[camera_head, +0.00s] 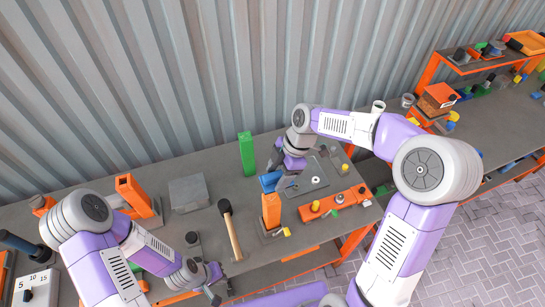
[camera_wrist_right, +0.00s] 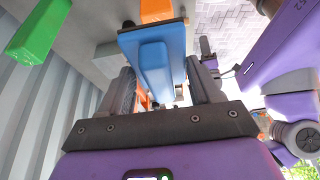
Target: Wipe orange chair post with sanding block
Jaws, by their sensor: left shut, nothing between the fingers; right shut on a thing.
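The orange chair post (camera_head: 271,212) stands upright near the front edge of the grey workbench. The blue sanding block (camera_head: 269,181) is at the post's top end, and I cannot tell whether they touch. My right gripper (camera_head: 282,184) is shut on the block and comes from behind and right of the post. In the right wrist view the block (camera_wrist_right: 155,62) sits between the two fingers, with an orange part (camera_wrist_right: 156,10) beyond it. My left gripper (camera_head: 218,286) is shut and empty, low at the bench's front edge, left of the post.
A green post (camera_head: 246,153) stands behind. A hammer (camera_head: 231,230) lies left of the orange post, near a grey block (camera_head: 188,194) and an orange holder (camera_head: 133,195). An orange rail with knobs (camera_head: 335,204) and a grey plate (camera_head: 313,176) lie to the right.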

